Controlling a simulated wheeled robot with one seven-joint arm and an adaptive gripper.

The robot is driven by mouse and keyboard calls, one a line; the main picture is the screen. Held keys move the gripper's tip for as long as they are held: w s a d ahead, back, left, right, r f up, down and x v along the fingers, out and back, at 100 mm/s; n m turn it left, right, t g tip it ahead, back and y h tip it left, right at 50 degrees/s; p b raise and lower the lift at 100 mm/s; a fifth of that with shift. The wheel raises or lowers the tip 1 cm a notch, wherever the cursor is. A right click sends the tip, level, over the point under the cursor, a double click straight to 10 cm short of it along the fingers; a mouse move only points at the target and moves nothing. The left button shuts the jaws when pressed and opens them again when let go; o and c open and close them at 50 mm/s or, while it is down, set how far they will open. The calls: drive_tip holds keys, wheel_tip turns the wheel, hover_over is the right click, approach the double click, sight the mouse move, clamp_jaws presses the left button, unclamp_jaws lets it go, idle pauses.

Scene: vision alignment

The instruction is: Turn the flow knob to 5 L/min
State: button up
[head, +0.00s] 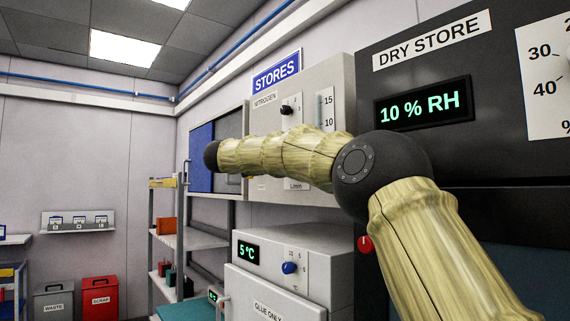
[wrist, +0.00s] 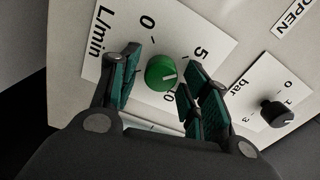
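The green flow knob (wrist: 161,73) sits on a white plate (wrist: 218,28) marked L/min with 0, 5 and 10 around it. Its white pointer line faces right in the wrist view, roughly between the 5 and the 10. My gripper (wrist: 165,64) is open, with dark green finger pads on both sides of the knob. A gap shows on the left; the right pads are close, and I cannot tell if they touch. In the head view my arm covers the knob; the NITROGEN panel (head: 262,118) and its L/min label (head: 296,187) show around it.
A black bar knob (wrist: 277,112) is right of the gripper, also in the head view (head: 285,109). An OPEN label (wrist: 293,17) is near it. The dark DRY STORE unit (head: 480,70) is on the right. A cabinet with a blue knob (head: 289,268) stands below.

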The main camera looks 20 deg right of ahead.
drive_tip(key=v, duration=1.2)
drive_tip(key=shift+a, duration=0.2)
drive_tip(key=shift+w, duration=0.1)
